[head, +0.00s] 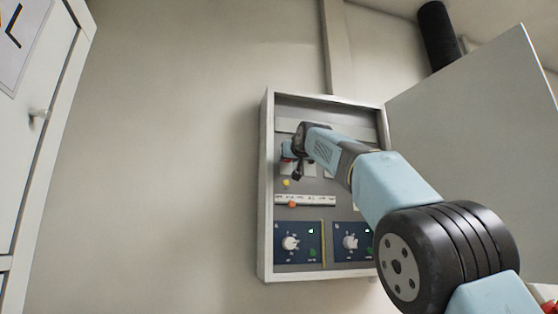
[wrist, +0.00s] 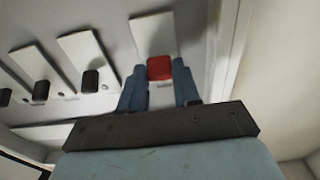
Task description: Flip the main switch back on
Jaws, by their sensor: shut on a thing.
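The main switch, a red toggle (wrist: 160,68) on a white plate (wrist: 152,33), is in the upper middle of the wrist view. My gripper (wrist: 159,77) is shut on the red toggle, with one blue finger on each side of it. In the head view my gripper (head: 291,160) is at the upper left inside the open grey cabinet (head: 265,190). My arm and gripper hide most of the switch there, so I cannot tell the toggle's position from that view.
Several black toggles, one of them here (wrist: 90,79), stand beside the red one. Below in the cabinet are two rotary knobs (head: 290,243) and a yellow button (head: 286,183). The cabinet door (head: 480,110) stands open at right. A white locker (head: 35,130) is at far left.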

